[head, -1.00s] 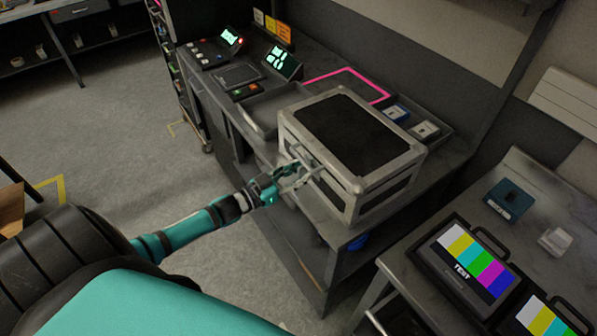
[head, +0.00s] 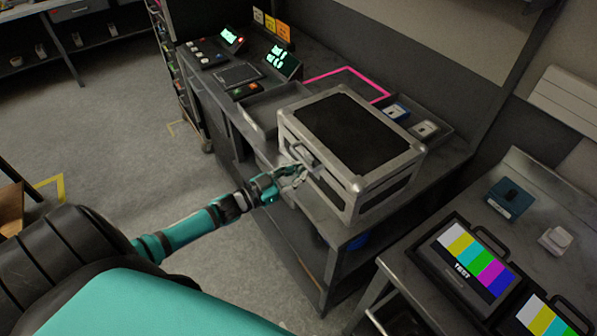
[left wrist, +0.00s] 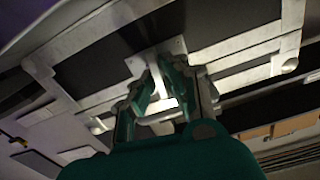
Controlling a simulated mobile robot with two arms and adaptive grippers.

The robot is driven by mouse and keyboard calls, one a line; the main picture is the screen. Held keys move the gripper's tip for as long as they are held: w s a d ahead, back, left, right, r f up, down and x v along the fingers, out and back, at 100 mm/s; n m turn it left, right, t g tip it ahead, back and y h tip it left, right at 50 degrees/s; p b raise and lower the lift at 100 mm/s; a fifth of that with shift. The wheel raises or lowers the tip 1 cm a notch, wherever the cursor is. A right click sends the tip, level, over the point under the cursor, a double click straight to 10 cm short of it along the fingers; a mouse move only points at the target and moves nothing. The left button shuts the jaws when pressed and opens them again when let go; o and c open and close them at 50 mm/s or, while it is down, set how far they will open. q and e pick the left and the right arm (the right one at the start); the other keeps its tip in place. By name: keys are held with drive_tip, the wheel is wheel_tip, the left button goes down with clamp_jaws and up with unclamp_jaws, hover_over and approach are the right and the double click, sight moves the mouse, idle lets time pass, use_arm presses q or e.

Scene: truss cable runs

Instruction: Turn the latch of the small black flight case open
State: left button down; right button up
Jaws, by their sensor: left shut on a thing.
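The small black flight case (head: 402,157), with black panels and silver metal edges, stands on the grey workbench with its lid down. Its black front panel also shows in the left wrist view (left wrist: 112,62). My left gripper (head: 303,171) is at the case's front face, near the middle. In the left wrist view the gripper (left wrist: 170,75) has its fingers closed around the metal latch (left wrist: 174,46) on the front. The fingers hide most of the latch, so its exact angle cannot be told. My right gripper is not in view.
A cart with colour-bar monitors (head: 470,258) stands at the right.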

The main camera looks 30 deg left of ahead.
use_arm(q)
drive_tip(key=m, duration=0.4)
drive_tip(key=shift+d+f+b, duration=0.1)
drive_tip(key=shift+b, duration=0.25)
drive_tip(key=m+b, duration=0.1)
drive_tip(key=m, duration=0.3)
drive_tip(key=shift+d, duration=0.1)
drive_tip(key=m, duration=0.2)
drive_tip(key=m+b, duration=0.1)
drive_tip(key=m, duration=0.1)
drive_tip(key=shift+s+f+m+b, duration=0.1)
drive_tip(key=shift+f+m+b, duration=0.1)
drive_tip(key=shift+m+b, duration=0.95)
drive_tip(key=shift+m, duration=1.15)
drive_tip(key=c, duration=1.4)
unclamp_jaws()
drive_tip(key=shift+c, duration=0.2)
drive_tip(key=shift+s, duration=0.15)
drive_tip(key=v, duration=1.1)
drive_tip(key=shift+s, duration=0.4)
